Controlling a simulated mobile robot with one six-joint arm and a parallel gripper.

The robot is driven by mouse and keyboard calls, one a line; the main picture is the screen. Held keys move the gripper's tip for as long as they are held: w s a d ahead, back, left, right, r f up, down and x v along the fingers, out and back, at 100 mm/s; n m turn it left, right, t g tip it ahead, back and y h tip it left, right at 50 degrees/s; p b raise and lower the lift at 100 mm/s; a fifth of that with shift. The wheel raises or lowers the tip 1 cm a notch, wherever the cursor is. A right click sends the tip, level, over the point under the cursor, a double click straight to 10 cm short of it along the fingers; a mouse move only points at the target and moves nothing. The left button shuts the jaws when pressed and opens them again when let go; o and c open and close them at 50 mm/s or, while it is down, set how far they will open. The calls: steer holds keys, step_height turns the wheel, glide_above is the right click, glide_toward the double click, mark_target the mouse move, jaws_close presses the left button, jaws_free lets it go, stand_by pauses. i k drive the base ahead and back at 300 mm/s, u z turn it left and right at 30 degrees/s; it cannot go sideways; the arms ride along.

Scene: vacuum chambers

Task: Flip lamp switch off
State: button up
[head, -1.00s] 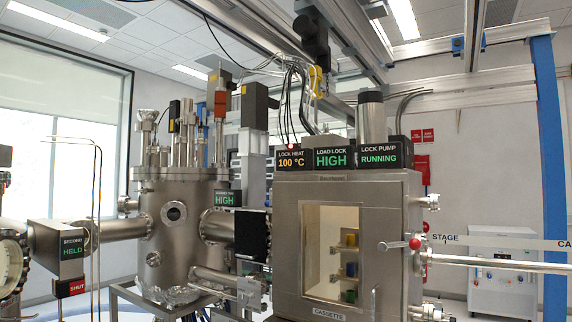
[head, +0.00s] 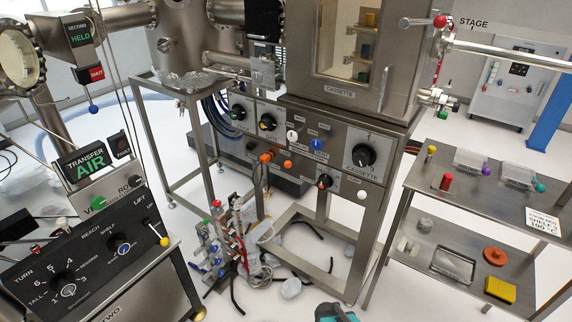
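The steel load lock chamber (head: 395,60) stands at upper centre, and its window (head: 340,40) shows a bright, warm-lit inside with coloured blocks on shelves. Below it is a control panel (head: 340,165) with several knobs and small labels. I see a large black cassette knob (head: 363,155), a white knob (head: 292,135), a blue knob (head: 317,144), an orange knob (head: 287,164), a black-and-orange knob (head: 324,181) and another white knob (head: 362,195). The labels are too small to tell which is the lamp switch.
A black console (head: 85,255) with dials stands at the lower left. A two-tier steel table (head: 420,183) with loose items is at the right. A manifold with hoses (head: 225,240) stands on the floor before the panel.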

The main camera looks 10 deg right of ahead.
mark_target(288, 163)
steer(key=u, duration=0.45)
steer(key=k, duration=1.4)
steer(key=u, duration=0.25)
steer(key=i, duration=1.15)
steer(key=u, duration=0.65)
steer(key=i, duration=0.55)
steer(key=u, duration=0.3)
